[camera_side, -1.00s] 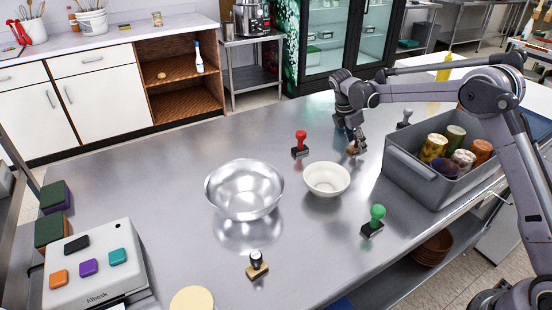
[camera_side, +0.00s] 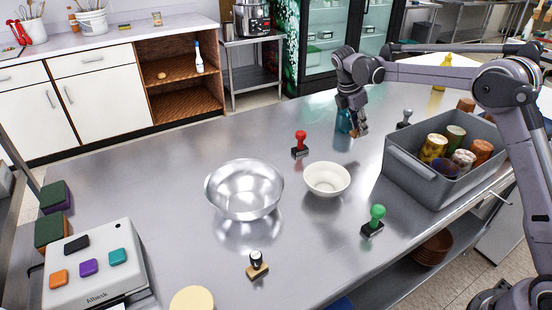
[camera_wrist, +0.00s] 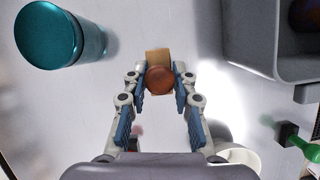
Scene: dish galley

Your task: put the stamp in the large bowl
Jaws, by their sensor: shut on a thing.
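My gripper (camera_side: 357,122) is shut on a stamp (camera_wrist: 160,78) with a round reddish-brown knob and a tan block base. The gripper holds it above the table's far right part, and in the side view the stamp (camera_side: 361,130) shows small below the fingers. In the wrist view the fingers (camera_wrist: 160,80) press on it from both sides. The large bowl (camera_side: 243,190), shiny steel and empty, stands mid-table, left of and nearer the camera than my gripper. It is not seen in the wrist view.
A small white bowl (camera_side: 327,180) stands between the large bowl and a grey bin (camera_side: 410,165) of cylinders. Other stamps stand around: red (camera_side: 300,144), green (camera_side: 374,220), black-knobbed (camera_side: 257,265), grey (camera_side: 404,119). A teal bottle (camera_wrist: 48,38) is close by my gripper.

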